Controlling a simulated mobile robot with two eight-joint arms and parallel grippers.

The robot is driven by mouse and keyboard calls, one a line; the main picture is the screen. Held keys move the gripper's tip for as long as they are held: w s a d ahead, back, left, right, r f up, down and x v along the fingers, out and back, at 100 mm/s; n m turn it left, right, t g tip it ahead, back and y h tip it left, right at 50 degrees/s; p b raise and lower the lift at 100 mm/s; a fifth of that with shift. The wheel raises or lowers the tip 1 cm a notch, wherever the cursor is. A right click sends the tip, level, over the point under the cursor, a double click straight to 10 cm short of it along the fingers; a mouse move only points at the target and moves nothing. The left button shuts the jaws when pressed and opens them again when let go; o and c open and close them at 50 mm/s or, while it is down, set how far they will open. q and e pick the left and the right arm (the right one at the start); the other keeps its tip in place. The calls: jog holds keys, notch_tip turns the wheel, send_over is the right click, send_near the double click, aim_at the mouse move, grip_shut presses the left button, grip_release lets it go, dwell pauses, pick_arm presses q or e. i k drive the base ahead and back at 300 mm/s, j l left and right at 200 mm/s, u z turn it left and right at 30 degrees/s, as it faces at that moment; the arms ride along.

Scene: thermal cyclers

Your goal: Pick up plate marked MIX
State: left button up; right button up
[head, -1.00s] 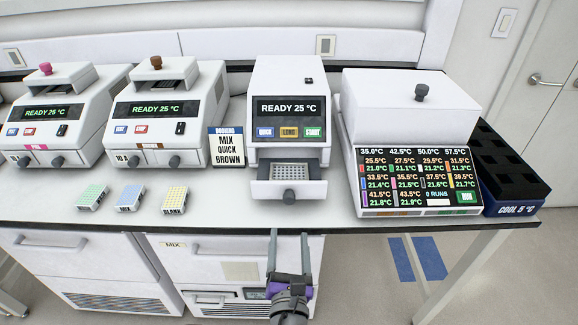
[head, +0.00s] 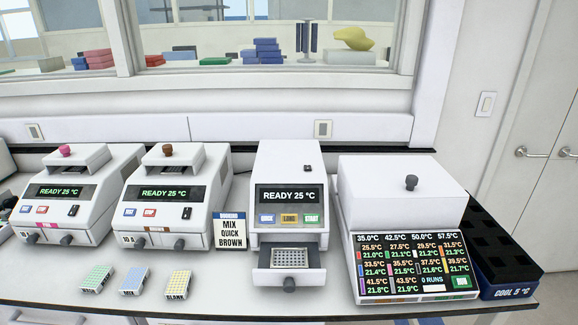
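Three small well plates lie in a row on the bench at the front left. The middle one is a blue plate (head: 133,280), whose small front label seems to read MIX, though it is hard to make out. To its left is a green plate (head: 98,278) with a label too small to read. To its right is a yellow plate (head: 178,284) labelled BLANK. Neither of my grippers shows in the head view.
A sign (head: 230,231) reads MIX QUICK BROWN. Two cyclers, one with a pink knob (head: 65,151) and one with a brown knob (head: 168,150), stand behind the plates. A machine's drawer (head: 290,270) is open. A screen unit (head: 415,265) and dark cool rack (head: 500,250) are right.

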aim_at(135, 279)
jog(key=u, duration=1.3)
jog(key=i+j, duration=0.2)
jog(key=j, duration=0.15)
jog(key=i+j+z, duration=0.1)
jog(key=i+j, duration=0.3)
jog(key=j, duration=0.3)
jog(key=l+z, duration=0.05)
